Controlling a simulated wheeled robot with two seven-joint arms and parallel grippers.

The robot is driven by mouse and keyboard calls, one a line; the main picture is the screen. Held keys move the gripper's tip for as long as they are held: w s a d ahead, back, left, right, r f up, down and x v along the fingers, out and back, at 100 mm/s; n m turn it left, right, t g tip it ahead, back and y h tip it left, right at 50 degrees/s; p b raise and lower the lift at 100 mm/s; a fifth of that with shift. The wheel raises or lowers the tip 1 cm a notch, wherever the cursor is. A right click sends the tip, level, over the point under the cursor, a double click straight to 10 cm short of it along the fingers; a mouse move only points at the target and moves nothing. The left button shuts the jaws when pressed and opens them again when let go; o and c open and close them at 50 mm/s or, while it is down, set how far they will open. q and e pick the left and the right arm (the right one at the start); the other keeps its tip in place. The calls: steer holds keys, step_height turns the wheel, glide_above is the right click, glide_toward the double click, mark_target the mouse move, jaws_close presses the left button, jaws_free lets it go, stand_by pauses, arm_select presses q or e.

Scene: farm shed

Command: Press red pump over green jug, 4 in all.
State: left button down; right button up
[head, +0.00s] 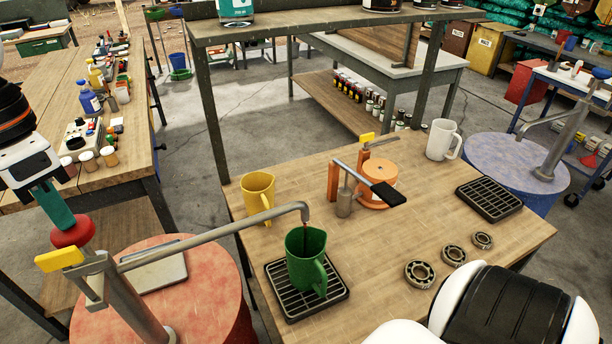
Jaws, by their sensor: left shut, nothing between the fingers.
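The red pump has a red drum (215,300), a grey post and a long spout (225,235). Its round red knob (72,236) is at the top left, beside a yellow block (58,260). My left gripper (58,212) is shut and points down at the knob; its tip meets the knob in the picture, but firm contact is hard to tell. The green jug (303,262) stands upright on a black drip grate (335,293), under the spout's end. A thin dark line shows below the spout at the jug's mouth. My right gripper is out of view.
A yellow mug (258,192), an orange pump (378,180) with a black lever, a white mug (441,140), another grate (489,199) and several bearings (420,274) are on the wooden table (390,240). A blue drum pump (555,150) stands at right. An overhead shelf (300,28) crosses behind.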

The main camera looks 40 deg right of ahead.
mark_target(71, 230)
arm_select(q)
steer(key=shift+f+b, duration=0.9)
steer(key=shift+f, duration=0.5)
steer(key=shift+f+b, duration=0.35)
steer(key=shift+f, duration=0.15)
steer(key=shift+r, duration=0.1)
steer(key=shift+r+p, duration=2.7)
steer(key=shift+r, duration=1.1)
steer(key=shift+f, duration=0.2)
steer(key=shift+f+b, duration=2.5)
steer(key=shift+f, duration=0.7)
steer(key=shift+f+b, duration=0.35)
steer(key=shift+f, duration=0.15)
steer(key=shift+r, duration=0.1)
